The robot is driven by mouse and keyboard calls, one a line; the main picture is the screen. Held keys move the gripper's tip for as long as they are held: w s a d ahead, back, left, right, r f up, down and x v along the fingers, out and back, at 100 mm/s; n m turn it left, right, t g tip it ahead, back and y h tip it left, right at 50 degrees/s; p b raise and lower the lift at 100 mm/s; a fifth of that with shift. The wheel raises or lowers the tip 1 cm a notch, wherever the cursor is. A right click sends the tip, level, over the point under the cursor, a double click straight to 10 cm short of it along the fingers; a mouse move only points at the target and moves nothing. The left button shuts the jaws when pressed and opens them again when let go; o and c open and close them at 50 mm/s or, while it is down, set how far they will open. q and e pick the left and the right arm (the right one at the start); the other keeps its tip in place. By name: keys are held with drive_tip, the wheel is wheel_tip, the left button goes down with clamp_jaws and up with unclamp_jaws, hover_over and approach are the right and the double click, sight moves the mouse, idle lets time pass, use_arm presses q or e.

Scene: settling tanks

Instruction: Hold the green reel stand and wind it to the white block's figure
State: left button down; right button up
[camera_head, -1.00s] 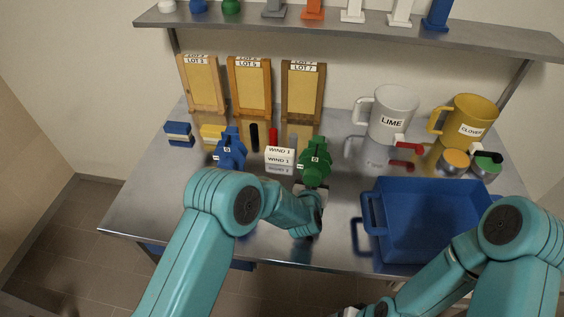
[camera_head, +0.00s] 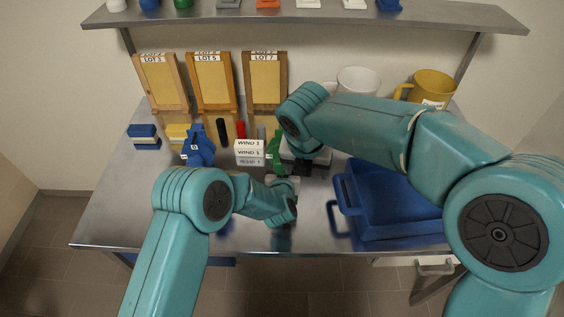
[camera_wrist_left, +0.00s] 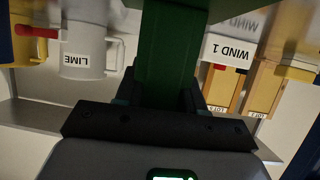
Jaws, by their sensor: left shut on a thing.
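The green reel stand (camera_head: 276,146) stands on the steel table, partly covered by my right arm in the head view. It fills the upper middle of the left wrist view (camera_wrist_left: 168,45), where my left gripper (camera_wrist_left: 160,98) is shut on it. The white block (camera_head: 249,147), marked "WIND 1", is just left of the stand.
A blue reel stand (camera_head: 198,148) is left of the block, with black and red upright pieces behind. Boards marked with lots (camera_head: 212,80) lean at the back. A blue bin (camera_head: 395,210) is on the right, below white and yellow mugs (camera_head: 430,88).

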drive_tip(key=a+r+n+t, duration=0.2)
drive_tip(key=a+r, duration=0.3)
drive_tip(key=r, duration=0.1)
drive_tip(key=shift+y, duration=0.3)
drive_tip(key=x, duration=1.2)
drive_tip(key=shift+a, duration=0.35)
drive_tip(key=c, duration=1.1)
